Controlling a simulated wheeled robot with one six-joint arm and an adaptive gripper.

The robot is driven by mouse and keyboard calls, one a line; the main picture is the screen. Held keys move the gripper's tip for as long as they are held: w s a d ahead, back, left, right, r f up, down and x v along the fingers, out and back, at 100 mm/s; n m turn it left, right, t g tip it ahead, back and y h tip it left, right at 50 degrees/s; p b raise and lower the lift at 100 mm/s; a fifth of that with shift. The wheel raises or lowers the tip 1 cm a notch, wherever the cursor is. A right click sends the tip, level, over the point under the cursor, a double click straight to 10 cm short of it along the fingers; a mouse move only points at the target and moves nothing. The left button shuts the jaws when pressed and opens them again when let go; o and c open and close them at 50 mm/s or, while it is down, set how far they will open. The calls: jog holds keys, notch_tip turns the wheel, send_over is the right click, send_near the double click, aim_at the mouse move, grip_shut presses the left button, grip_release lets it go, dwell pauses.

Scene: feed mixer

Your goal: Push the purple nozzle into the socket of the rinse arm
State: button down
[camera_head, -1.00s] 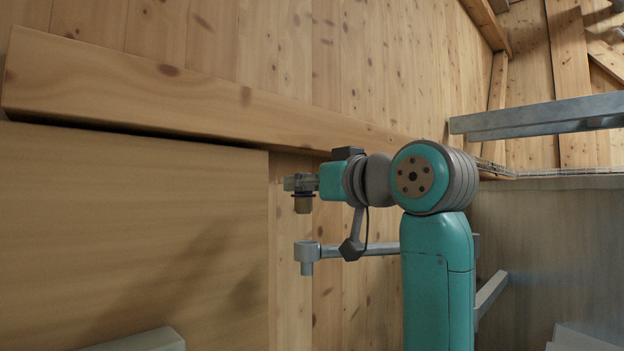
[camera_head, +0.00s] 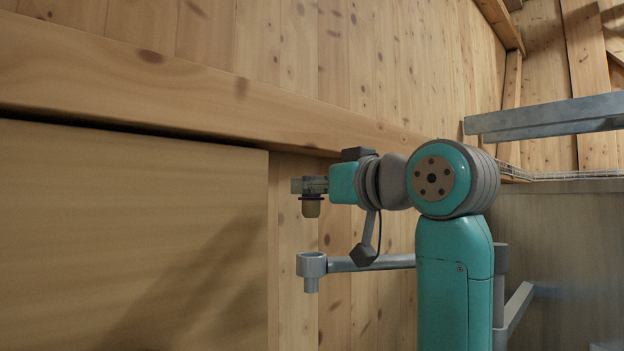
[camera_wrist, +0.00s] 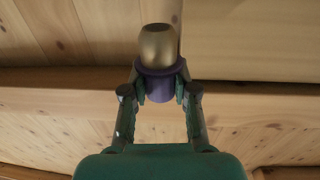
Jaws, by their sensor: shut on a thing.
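My gripper (camera_head: 313,185) is shut on the purple nozzle (camera_wrist: 159,88). The nozzle has a purple body and collar with a brass-coloured, rounded end, and that end (camera_head: 311,209) points down in the head view. The grey rinse arm (camera_head: 372,262) reaches leftward from behind my arm. Its round socket (camera_head: 311,264) is at the left end, with a short stub below. The nozzle is above the socket and apart from it, with a clear gap between. The inside of the socket does not show. The wrist view shows both fingers on the sides of the nozzle.
A large wooden panel (camera_head: 130,240) fills the left, with a thick wooden beam (camera_head: 200,95) above it. A plank wall stands behind. A metal rail (camera_head: 550,118) and a grey metal wall (camera_head: 560,240) are at the right.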

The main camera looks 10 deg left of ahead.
aim_at(317, 215)
jog(key=shift+f, duration=2.25)
jog(key=shift+f, duration=1.75)
jog(key=shift+r, duration=0.1)
jog(key=shift+r, duration=1.3)
jog(key=shift+s+f, duration=0.1)
jog(key=shift+f, duration=1.3)
dwell(0.8)
jog(key=c, duration=0.8)
grip_release()
